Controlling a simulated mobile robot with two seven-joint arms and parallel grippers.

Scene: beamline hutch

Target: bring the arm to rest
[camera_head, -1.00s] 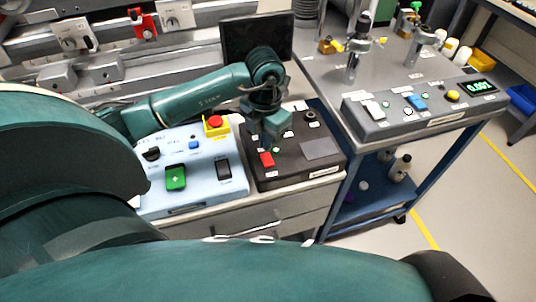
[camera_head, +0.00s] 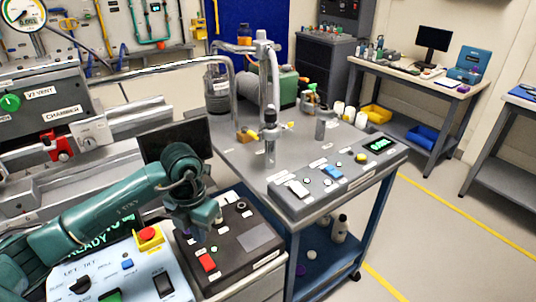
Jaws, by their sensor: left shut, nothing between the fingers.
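My left arm comes in from the left, over the light blue control panel. Its gripper (camera_head: 198,227) is shut and empty, and hangs pointing down above the black control box (camera_head: 259,237). I cannot tell whether the fingertips touch the box. My right gripper is not in view.
The light blue panel (camera_head: 139,277) has a red emergency button (camera_head: 149,236) close under my left forearm. A dark monitor (camera_head: 175,140) stands behind the arm. To the right is a steel cart (camera_head: 232,151) with a grey control console (camera_head: 345,178). Open floor lies further right.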

